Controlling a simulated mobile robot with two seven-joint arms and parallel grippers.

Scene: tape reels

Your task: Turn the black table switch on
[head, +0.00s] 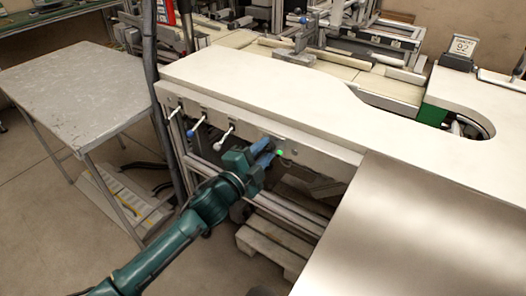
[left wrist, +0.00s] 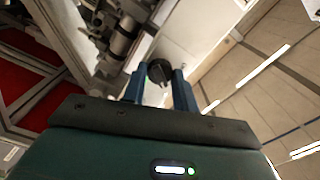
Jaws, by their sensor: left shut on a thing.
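The black table switch (left wrist: 159,71) shows in the left wrist view as a round dark knob between my two blue fingers. My left gripper (left wrist: 158,80) is shut on it. In the head view my left gripper (head: 268,152) reaches the front panel of the white table (head: 265,88), and its fingers hide the black switch. My right gripper is in neither view.
Further left on the same panel are a white-tipped lever (head: 173,113), a blue-tipped lever (head: 191,133) and another white-tipped lever (head: 219,144). A grey side table (head: 75,85) stands at left. A wooden pallet (head: 268,248) lies below the white table.

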